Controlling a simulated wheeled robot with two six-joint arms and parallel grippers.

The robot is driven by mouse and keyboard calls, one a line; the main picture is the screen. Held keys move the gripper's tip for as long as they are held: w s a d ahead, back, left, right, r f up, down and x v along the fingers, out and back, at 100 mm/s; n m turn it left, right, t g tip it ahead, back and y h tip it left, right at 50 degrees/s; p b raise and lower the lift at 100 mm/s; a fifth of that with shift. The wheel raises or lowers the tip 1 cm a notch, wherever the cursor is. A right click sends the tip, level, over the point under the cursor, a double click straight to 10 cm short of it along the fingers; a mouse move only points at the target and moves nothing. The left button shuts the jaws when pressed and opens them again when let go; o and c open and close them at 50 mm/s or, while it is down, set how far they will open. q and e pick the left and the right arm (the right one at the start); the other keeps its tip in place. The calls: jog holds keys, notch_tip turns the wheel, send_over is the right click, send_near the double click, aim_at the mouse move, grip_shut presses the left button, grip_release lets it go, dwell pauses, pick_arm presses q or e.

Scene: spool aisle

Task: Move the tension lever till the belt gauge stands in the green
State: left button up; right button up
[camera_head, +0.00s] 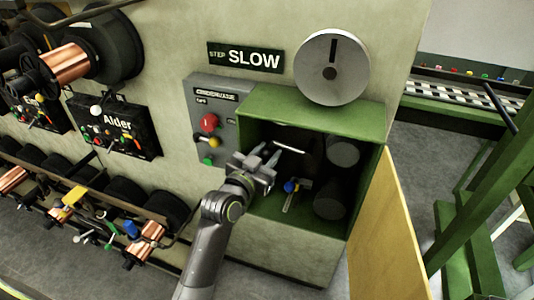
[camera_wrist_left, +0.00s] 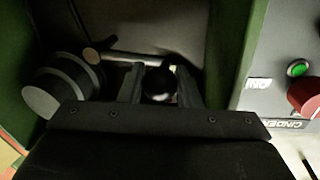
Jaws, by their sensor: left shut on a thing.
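My left gripper (camera_head: 268,156) reaches into the open green cabinet. In the left wrist view its two fingers (camera_wrist_left: 160,88) are shut on a round black knob (camera_wrist_left: 158,78), which I take to be the end of the tension lever. A pale rod (camera_head: 289,147) shows just beyond the fingertips; a rod (camera_wrist_left: 125,55) also crosses behind the knob in the wrist view. Dark rollers (camera_head: 344,151) stand at the cabinet's right. I cannot make out a belt gauge with a green band in either view. My right gripper is not in view.
The cabinet (camera_head: 310,105) has a yellowish door (camera_head: 385,235) swung open at right. A small blue-knobbed part (camera_head: 290,187) sits low inside. A control box (camera_head: 202,95) with red, yellow and green buttons is close on the left. A grey disc (camera_head: 332,88) is above.

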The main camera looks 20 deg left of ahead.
pick_arm(q)
jog(key=shift+d+r+m+p, duration=0.1)
jog(key=shift+r+m+p, duration=0.3)
jog(key=shift+r+m, duration=0.2)
grip_shut()
jog(key=o, duration=1)
grip_release()
jog(key=shift+f, duration=0.1)
jog(key=shift+o, duration=0.2)
jog(key=shift+s+f, duration=0.1)
jog(key=shift+s, duration=0.5)
jog(key=s+a+b, duration=0.3)
jog(key=s, duration=1.3)
jog(key=shift+a+r, duration=0.2)
